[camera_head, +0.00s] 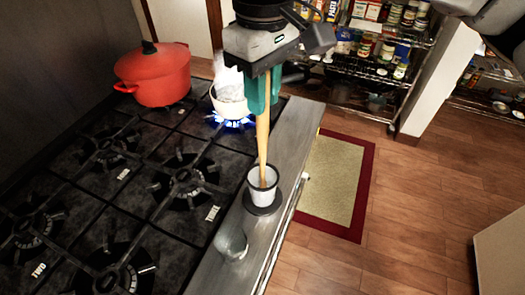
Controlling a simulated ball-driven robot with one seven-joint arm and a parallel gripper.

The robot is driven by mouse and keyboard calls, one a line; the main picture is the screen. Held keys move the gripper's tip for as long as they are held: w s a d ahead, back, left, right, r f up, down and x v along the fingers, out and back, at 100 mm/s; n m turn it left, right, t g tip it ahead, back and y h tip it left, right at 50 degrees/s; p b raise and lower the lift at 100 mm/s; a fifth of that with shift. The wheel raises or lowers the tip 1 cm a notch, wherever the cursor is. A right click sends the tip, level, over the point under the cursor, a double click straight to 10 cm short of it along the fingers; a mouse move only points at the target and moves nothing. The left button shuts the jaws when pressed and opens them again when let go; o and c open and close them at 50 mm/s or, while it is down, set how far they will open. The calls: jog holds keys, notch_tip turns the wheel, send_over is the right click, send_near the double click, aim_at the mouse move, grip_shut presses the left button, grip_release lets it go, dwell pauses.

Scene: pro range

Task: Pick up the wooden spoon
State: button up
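The wooden spoon (263,140) stands nearly upright, its lower end inside a small white cup with a dark rim (262,196). My gripper (263,95) points down from above, with teal fingers on both sides of the spoon's upper part. The fingers appear closed on the spoon, with no clear gap beside it. The spoon's lower tip is hidden in the cup. The cup stands on a dark round base on the metal front ledge of the stove (287,160).
A clear glass (231,243) stands on the ledge in front of the cup. A red pot (154,75) and a steaming pan (230,98) over a blue flame (229,121) are on the stove behind. A stocked shelf (370,60) stands at the back. The floor at right is mostly clear, with a rug (336,180).

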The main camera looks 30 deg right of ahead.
grip_shut()
jog(key=shift+r, duration=0.1)
notch_tip(320, 180, up, 12)
jog(key=shift+s+d+f+b, duration=0.1)
jog(key=shift+s+d+b, duration=0.05)
jog(key=shift+b, duration=0.15)
jog(key=s+d+b, duration=0.2)
jog(key=s+d, duration=0.8)
jog(key=s, duration=0.4)
jog(key=shift+s+d+b, duration=0.15)
jog(key=shift+b, duration=0.15)
